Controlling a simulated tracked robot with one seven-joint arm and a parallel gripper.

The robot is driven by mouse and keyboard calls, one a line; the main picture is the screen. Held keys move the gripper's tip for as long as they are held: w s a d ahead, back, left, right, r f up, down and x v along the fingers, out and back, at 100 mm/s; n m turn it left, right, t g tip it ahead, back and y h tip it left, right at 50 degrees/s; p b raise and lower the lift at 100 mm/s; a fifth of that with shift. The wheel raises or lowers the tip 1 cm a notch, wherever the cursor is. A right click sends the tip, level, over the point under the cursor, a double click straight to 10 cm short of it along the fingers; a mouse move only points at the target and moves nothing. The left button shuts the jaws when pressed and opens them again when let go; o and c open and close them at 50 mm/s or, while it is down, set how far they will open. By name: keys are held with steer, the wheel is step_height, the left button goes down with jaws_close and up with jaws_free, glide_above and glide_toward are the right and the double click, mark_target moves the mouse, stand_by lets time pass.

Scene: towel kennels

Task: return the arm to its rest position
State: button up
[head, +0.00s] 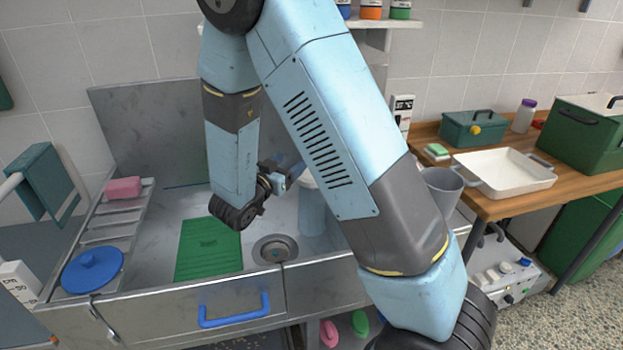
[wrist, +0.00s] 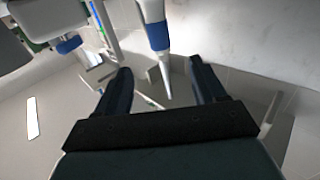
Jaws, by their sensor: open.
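My blue arm is raised and bent across the middle of the head view, its forearm hanging down over the steel sink (head: 165,235). My gripper (head: 290,172) is small and partly hidden there, above the sink near the back. In the wrist view the two dark fingers of my gripper (wrist: 160,68) stand wide apart with nothing held between them. A white and blue tapered thing (wrist: 156,35) shows beyond the fingers; I cannot tell what it is.
A green mat (head: 208,248) lies in the sink left of the drain (head: 275,249). A blue lid (head: 92,270) and pink sponge (head: 123,188) sit on the left rack. A grey bucket (head: 441,190) and white tray (head: 504,172) stand at the right.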

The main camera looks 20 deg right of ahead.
steer(key=shift+s+a, duration=0.4)
steer(key=shift+s, duration=0.1)
steer(key=shift+w, duration=0.1)
steer(key=w+r+n+y, duration=0.2)
steer(key=w+r+y, duration=0.3)
steer(key=r+y, duration=0.25)
steer(key=s+r+n+y, duration=0.3)
steer(key=s+r+y, duration=0.2)
steer(key=r+y, duration=0.2)
steer(key=s+d+r+n+g+h, duration=0.1)
steer(key=s+d, duration=0.5)
steer(key=s, duration=0.7)
steer(key=s+d+r+n+g, duration=0.2)
steer(key=s+d+g, duration=0.3)
steer(key=s, duration=0.8)
steer(key=shift+s+d+r+n+g+h, duration=0.4)
steer(key=shift+n+g, duration=0.1)
steer(key=shift+g, duration=0.1)
steer(key=shift+o, duration=0.4)
